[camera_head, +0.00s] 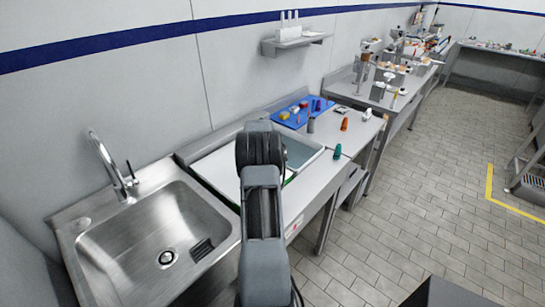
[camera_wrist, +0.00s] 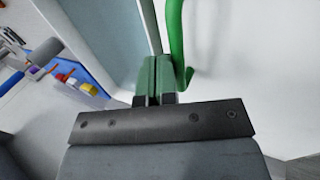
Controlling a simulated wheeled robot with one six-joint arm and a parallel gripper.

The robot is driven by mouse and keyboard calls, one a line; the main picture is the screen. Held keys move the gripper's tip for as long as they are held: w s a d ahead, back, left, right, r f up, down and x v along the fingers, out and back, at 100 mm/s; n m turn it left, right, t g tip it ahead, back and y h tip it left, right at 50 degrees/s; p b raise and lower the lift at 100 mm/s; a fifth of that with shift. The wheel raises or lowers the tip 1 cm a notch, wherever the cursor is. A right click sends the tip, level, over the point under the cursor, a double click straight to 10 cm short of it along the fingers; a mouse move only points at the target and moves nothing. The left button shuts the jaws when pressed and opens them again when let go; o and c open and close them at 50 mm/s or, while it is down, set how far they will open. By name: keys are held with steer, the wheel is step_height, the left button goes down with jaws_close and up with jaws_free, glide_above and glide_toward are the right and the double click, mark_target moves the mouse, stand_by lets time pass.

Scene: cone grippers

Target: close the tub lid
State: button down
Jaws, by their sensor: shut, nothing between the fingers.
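The tub (camera_head: 322,155) sits in the counter right of the sink, partly behind my arm. Its grey-blue inside shows, so it is at least partly uncovered. A pale panel (camera_head: 212,168) to its left looks like the lid; my arm hides where they meet. In the wrist view my gripper (camera_wrist: 158,62) is shut and empty, its green fingers together. A green curved bar (camera_wrist: 177,40) stands just right of the fingertips, beside a broad white surface (camera_wrist: 250,60) that looks like the lid. I cannot tell whether the fingers touch the bar. The head view hides my gripper behind the arm.
A steel sink (camera_head: 165,240) with a tap (camera_head: 112,165) is at left. A blue mat (camera_head: 303,112) with small coloured items lies behind the tub. A teal cone-like piece (camera_head: 337,151) stands near the counter's right edge and an orange one (camera_head: 344,124) farther back.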

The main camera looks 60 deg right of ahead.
step_height(320, 180, up, 14)
steer(key=d+p, duration=0.1)
steer(key=d, duration=0.1)
steer(key=shift+s+d, duration=0.2)
steer(key=shift+d, duration=0.15)
steer(key=shift+f, duration=0.1)
steer(key=a+f+m+y, duration=0.2)
steer(key=a+f+m, duration=0.1)
steer(key=a+f, duration=0.2)
steer(key=w+a+r+t+y, duration=0.1)
steer(key=a+r, duration=0.1)
steer(key=a, duration=0.9)
steer(key=w+a+r, duration=0.1)
steer(key=a+r, duration=0.1)
steer(key=a, duration=1)
steer(key=s+a+r+n+t+y, duration=0.1)
steer(key=s+a, duration=0.4)
steer(key=a, duration=0.8)
steer(key=s+a+r+n+t, duration=0.3)
steer(key=s+a, duration=0.2)
steer(key=a, duration=0.8)
steer(key=shift+a+y, duration=0.25)
steer(key=shift+y, duration=0.15)
steer(key=shift+s, duration=0.1)
